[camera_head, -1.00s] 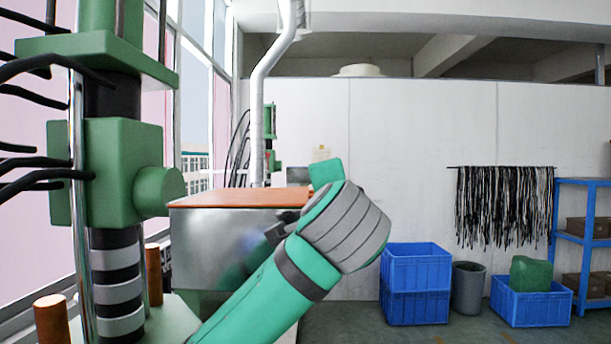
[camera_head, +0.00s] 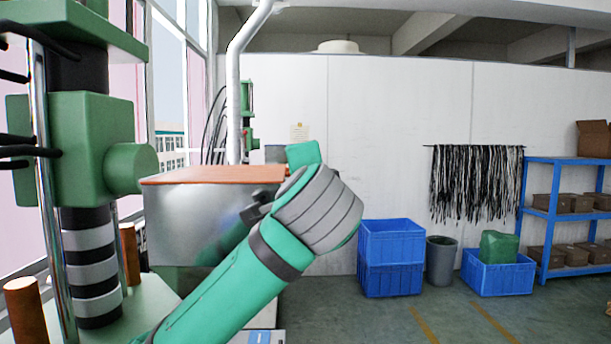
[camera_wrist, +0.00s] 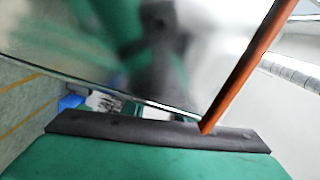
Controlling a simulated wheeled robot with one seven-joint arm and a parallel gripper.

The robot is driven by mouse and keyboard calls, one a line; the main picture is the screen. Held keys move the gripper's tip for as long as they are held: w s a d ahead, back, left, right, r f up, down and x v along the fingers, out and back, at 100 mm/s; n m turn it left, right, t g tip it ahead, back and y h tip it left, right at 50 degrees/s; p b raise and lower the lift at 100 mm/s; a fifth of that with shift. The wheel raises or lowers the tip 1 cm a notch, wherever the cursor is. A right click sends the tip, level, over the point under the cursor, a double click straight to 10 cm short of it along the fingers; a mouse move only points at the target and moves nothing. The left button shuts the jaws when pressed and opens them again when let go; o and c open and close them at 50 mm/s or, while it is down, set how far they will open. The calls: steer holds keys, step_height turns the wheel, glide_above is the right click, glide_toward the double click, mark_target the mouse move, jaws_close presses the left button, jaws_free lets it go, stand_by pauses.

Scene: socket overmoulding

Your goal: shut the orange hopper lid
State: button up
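The hopper is a shiny metal box (camera_head: 195,222) at the left of the head view. Its orange lid (camera_head: 215,174) lies flat and level across the top, with no gap seen from this side. In the wrist view the metal wall (camera_wrist: 75,40) fills the upper left, and the lid's orange edge (camera_wrist: 245,75) runs as a slanted strip. My gripper (camera_head: 257,206) is a small dark shape at the hopper's right side, below the lid's edge. A dark bar on my gripper (camera_wrist: 160,130) crosses the wrist view close to the wall. Contact is unclear, and separate fingertips cannot be made out.
A green machine column (camera_head: 85,150) with cables stands at the left near the windows. Blue crates (camera_head: 391,258), a grey bin (camera_head: 440,261) and a blue shelf (camera_head: 560,215) stand along the right. The floor (camera_head: 370,318) in front of them is clear.

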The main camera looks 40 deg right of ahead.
steer(key=v, duration=1)
steer(key=shift+s+a, duration=0.2)
steer(key=shift+s, duration=0.1)
steer(key=shift+w+f, duration=0.1)
